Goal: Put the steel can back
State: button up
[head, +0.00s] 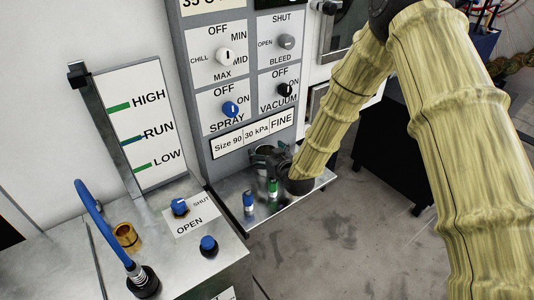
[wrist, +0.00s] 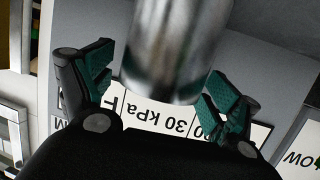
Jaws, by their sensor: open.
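My gripper (head: 268,160) is low over the metal shelf below the grey control panel. In the wrist view my gripper (wrist: 160,88) is open, with its two green-padded fingers spread apart. A shiny steel can (wrist: 172,50), a plain cylinder, shows between and beyond the fingers, with a visible gap on each side. Its upper part is cut off by the frame edge. In the head view my gripper and arm largely hide that spot, and I cannot clearly make out the can.
A blue-marked vial (head: 249,200) and a green-marked vial (head: 272,188) stand on the metal shelf (head: 235,190) close to my gripper. The control panel (head: 205,100) rises directly behind. A bench with a blue hose (head: 95,215) and a brass cup (head: 126,236) is at left.

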jog(key=shift+r, duration=0.15)
jog(key=b+v, duration=0.2)
jog(key=v, duration=1)
